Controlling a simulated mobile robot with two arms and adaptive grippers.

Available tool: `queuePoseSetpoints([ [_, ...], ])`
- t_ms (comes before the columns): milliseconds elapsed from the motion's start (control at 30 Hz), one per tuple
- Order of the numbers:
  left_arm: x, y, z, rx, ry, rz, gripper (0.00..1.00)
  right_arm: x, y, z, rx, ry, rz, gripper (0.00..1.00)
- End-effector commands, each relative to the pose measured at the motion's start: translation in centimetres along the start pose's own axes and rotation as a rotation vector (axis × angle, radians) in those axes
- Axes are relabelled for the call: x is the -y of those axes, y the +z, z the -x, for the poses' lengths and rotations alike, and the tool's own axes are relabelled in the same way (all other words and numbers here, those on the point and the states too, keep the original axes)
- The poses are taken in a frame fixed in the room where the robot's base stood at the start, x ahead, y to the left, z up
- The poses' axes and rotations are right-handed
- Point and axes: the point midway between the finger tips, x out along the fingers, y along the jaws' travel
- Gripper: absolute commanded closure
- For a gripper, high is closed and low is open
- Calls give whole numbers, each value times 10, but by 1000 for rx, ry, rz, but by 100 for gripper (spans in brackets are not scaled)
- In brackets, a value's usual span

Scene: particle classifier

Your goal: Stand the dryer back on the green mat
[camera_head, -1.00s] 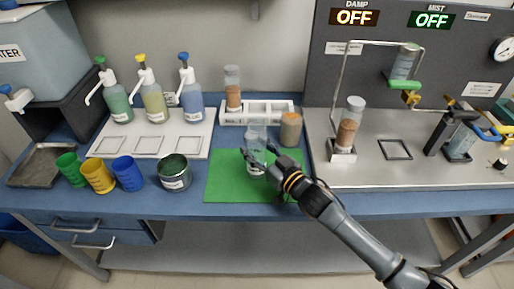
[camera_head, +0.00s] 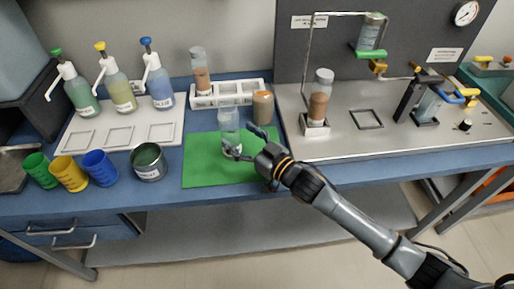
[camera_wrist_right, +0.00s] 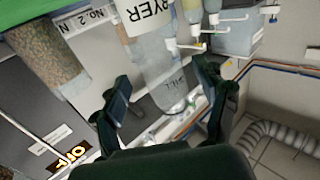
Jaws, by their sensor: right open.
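The dryer (camera_head: 229,122) is a clear cylinder with a white label. It stands upright on the green mat (camera_head: 205,170), towards the mat's back. In the right wrist view the dryer (camera_wrist_right: 165,65) appears upside down, between and beyond my fingers, and part of its label is readable. Whether a finger touches the dryer cannot be told. My left gripper is not in view.
A tan jar (camera_head: 262,108) stands close behind my right gripper; a white rack (camera_head: 229,94) is behind the mat. A dark green cup (camera_head: 148,162) stands left of the mat. The steel station (camera_head: 345,142) is to the right. The front mat is clear.

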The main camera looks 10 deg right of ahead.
Motion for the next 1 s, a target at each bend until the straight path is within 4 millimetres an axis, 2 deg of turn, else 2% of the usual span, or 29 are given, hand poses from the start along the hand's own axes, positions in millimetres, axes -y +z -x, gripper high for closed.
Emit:
queuePoseSetpoints([
  [33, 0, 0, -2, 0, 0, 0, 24, 0, 3, 13, 4, 0, 0, 28],
  [200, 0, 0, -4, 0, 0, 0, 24, 0, 2, 48, 3, 0, 1, 28],
  [400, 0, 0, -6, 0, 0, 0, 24, 0, 1, 72, 2, 1, 1, 28],
  [1000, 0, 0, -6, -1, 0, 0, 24, 0, 0, 77, 0, 0, 1, 28],
])
